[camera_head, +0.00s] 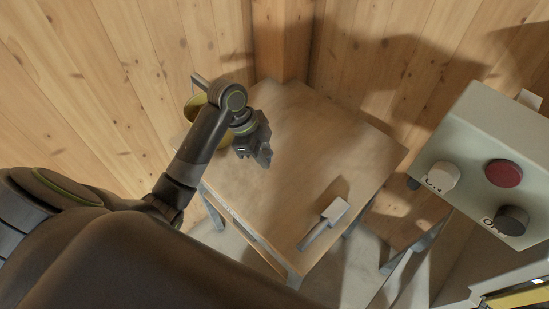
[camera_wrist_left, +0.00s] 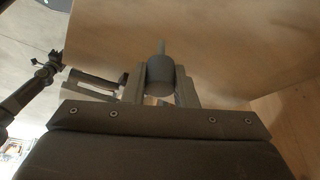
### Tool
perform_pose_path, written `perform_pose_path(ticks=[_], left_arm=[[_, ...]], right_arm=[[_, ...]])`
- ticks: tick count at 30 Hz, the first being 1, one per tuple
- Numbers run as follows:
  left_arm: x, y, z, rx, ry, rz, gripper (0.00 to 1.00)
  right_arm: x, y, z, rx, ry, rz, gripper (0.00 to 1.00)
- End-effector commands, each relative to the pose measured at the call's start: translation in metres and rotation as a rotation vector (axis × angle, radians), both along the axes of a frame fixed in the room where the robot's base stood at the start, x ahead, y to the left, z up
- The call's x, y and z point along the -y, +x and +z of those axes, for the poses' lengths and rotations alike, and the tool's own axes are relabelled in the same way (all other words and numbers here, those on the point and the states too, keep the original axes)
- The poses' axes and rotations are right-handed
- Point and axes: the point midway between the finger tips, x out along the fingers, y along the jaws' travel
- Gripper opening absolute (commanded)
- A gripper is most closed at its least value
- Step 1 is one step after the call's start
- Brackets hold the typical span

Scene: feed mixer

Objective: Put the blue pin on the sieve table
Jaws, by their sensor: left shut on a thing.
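My left gripper (camera_head: 262,156) is over the back left part of the wooden sieve table (camera_head: 300,150) in the head view. In the left wrist view the left gripper (camera_wrist_left: 161,90) is shut on a small cylinder with a thin stem, which I take to be the pin (camera_wrist_left: 160,72). It looks dark grey there; no blue shows. The table top lies behind it in that view. Whether the pin touches the table, I cannot tell. In the head view the pin is not distinct. My right gripper is not in view.
A yellow round rim (camera_head: 194,106) shows partly behind my left arm at the table's left edge. A pale scoop-like tool (camera_head: 334,211) lies near the front. A control box (camera_head: 470,160) with knobs and a red button stands at right. The table's middle is clear.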

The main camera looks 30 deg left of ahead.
Motion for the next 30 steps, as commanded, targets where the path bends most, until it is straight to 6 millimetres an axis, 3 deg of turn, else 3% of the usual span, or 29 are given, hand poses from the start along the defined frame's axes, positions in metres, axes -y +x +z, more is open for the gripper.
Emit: perform_pose_path(ticks=[3,11,16,27,28,30], left_arm=[[0.001,-0.001,-0.022,-0.004,-0.002,0.003,0.00],[0.001,0.000,-0.045,-0.002,-0.001,0.003,0.00],[0.000,-0.001,-0.069,-0.004,-0.001,0.005,0.00],[0.000,0.000,-0.076,0.000,0.001,0.003,0.00],[0.000,0.000,-0.076,0.000,0.001,0.003,0.28],[0.000,0.000,-0.075,0.000,0.001,0.003,0.37]], right_arm=[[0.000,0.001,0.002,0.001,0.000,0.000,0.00],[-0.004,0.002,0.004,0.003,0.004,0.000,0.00],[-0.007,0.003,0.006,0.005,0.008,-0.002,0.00],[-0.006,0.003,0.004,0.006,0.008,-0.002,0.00],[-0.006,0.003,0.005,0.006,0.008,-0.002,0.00],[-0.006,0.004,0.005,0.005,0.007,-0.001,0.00]])
